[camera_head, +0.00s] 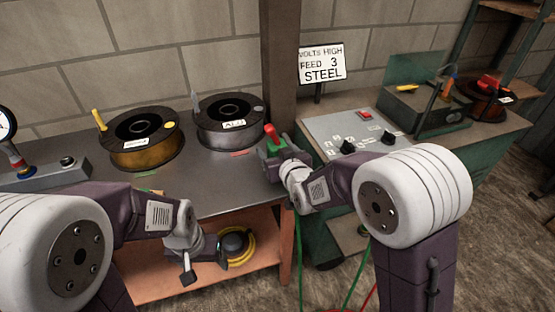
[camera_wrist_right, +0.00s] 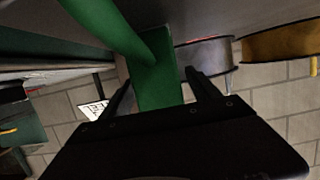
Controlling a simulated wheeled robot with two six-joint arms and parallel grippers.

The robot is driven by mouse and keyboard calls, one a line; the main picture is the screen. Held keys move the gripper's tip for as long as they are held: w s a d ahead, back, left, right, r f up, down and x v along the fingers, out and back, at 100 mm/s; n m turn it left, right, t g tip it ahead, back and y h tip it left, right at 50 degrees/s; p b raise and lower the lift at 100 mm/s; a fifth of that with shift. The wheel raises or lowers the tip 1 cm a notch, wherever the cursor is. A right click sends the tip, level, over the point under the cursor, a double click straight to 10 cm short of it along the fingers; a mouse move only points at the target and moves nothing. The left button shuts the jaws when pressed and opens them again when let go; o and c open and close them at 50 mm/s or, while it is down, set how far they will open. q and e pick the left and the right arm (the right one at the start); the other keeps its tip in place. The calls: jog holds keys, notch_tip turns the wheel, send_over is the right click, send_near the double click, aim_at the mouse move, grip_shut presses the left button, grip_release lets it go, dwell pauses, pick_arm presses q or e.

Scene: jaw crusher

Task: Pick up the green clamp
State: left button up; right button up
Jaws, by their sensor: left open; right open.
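The green clamp (camera_head: 273,148), with a red handle, is at the right edge of the grey table, beside the wooden post. In the right wrist view a green bar of the clamp (camera_wrist_right: 155,82) fills the space between my two dark fingers. My right gripper (camera_wrist_right: 160,88) is open around it, with a finger on each side; whether either touches is not clear. In the head view the right arm hides part of the clamp. My left gripper (camera_head: 204,263) is open and empty in front of the table, near the lower shelf.
A gold spool (camera_head: 146,140) and a grey spool (camera_head: 230,122) stand on the grey table (camera_head: 215,197). A control panel (camera_head: 362,132) with a red switch is right of the post (camera_head: 281,60). A yellow coil (camera_head: 241,248) lies on the lower shelf. Cables hang below the clamp.

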jog(key=shift+x, duration=0.75)
jog(key=shift+s, duration=0.1)
jog(key=shift+c, duration=0.6)
grip_shut()
jog(key=shift+r, duration=0.15)
jog(key=shift+r, duration=0.4)
jog(key=r, duration=0.1)
jog(key=r+p, duration=0.2)
jog(key=r, duration=0.1)
jog(key=shift+s+d, duration=0.15)
jog(key=shift+d, duration=0.15)
jog(key=s+d+r+p, duration=0.2)
jog(key=s+d+r, duration=0.4)
jog(key=s+d, duration=0.1)
jog(key=shift+s+d, duration=0.2)
jog(key=shift+d, duration=0.45)
